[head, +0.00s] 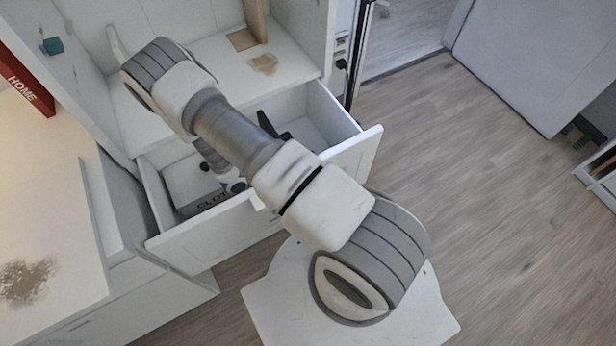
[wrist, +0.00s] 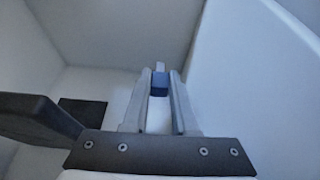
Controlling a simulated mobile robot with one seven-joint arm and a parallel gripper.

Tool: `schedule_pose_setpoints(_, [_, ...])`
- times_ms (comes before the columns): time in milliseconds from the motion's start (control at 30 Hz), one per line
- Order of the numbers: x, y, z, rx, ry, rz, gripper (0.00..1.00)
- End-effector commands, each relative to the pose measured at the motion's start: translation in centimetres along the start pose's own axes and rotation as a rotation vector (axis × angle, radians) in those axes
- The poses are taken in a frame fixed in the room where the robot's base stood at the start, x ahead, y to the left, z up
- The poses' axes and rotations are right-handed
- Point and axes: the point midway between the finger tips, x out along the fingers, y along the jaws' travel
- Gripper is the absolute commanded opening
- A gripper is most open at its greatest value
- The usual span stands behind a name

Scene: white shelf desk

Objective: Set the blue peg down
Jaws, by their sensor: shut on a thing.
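The blue peg (wrist: 159,88) shows in the wrist view as a small dark blue block between the fingertips of my gripper (wrist: 160,78). My gripper is shut on it, and only a small part of the peg shows. A pale surface lies behind it; I cannot tell whether the peg touches it. In the head view my arm reaches over the open white drawer (head: 226,231) and hides the gripper and the peg.
The drawer's front panel juts toward my base. A dark labelled item (head: 212,201) lies in the drawer's left part. A white desk surface (head: 283,62) is behind the drawer. A teal block (head: 53,45) and a red HOME item (head: 22,82) are at the left.

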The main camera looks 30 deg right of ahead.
Motion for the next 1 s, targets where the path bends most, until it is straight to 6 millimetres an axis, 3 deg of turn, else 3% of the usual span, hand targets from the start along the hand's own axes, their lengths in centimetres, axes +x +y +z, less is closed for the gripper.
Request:
schedule_pose_setpoints(33, [0.6, 0.0, -1.5, -0.001, 0.0, -0.001, 0.0])
schedule_pose_setpoints(100, [1.1, 0.0, -2.6, -0.001, 0.001, 0.0, 0.0])
schedule_pose_setpoints(367, [1.8, 0.1, -4.3, 0.0, 0.001, 0.001, 0.0])
schedule_pose_setpoints(600, [3.1, 0.0, -7.7, 0.001, 0.001, 0.0, 0.0])
schedule_pose_setpoints(1000, [3.4, 0.1, -8.2, 0.001, 0.001, 0.001, 0.0])
